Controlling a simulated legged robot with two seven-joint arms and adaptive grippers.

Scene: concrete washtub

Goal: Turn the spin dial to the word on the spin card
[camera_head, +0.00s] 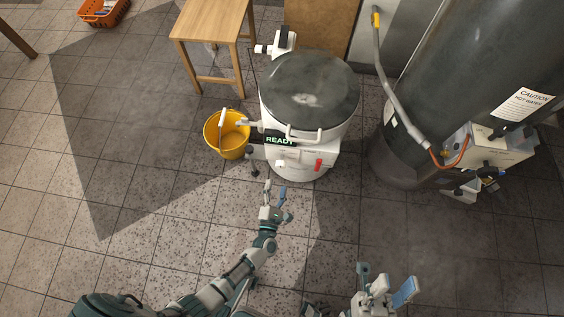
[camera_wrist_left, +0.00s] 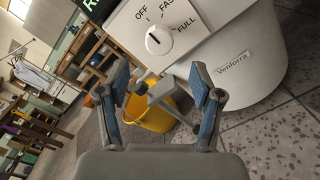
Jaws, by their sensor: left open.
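The white spin dial (camera_wrist_left: 158,40) sits on the washtub's white front panel, with the words OFF, a partly cut-off "FAS…" and FULL around it. A short dark mark shows on its face; I cannot tell for sure which word it points at. In the head view the dial (camera_head: 280,163) is a small white knob. My left gripper (camera_head: 275,187) is open and empty, short of the panel; its fingers (camera_wrist_left: 160,84) are below the dial in the wrist view, not touching it. My right gripper (camera_head: 384,281) is open and empty at the bottom. I cannot make out a spin card.
The washtub (camera_head: 326,119) has a grey lid and a READY display (camera_head: 281,140). A red piece (camera_head: 319,165) is on its front. A yellow bucket (camera_head: 234,146) stands left, a wooden table (camera_head: 209,22) behind, and a grey tank (camera_head: 436,90) right. Floor in front is clear.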

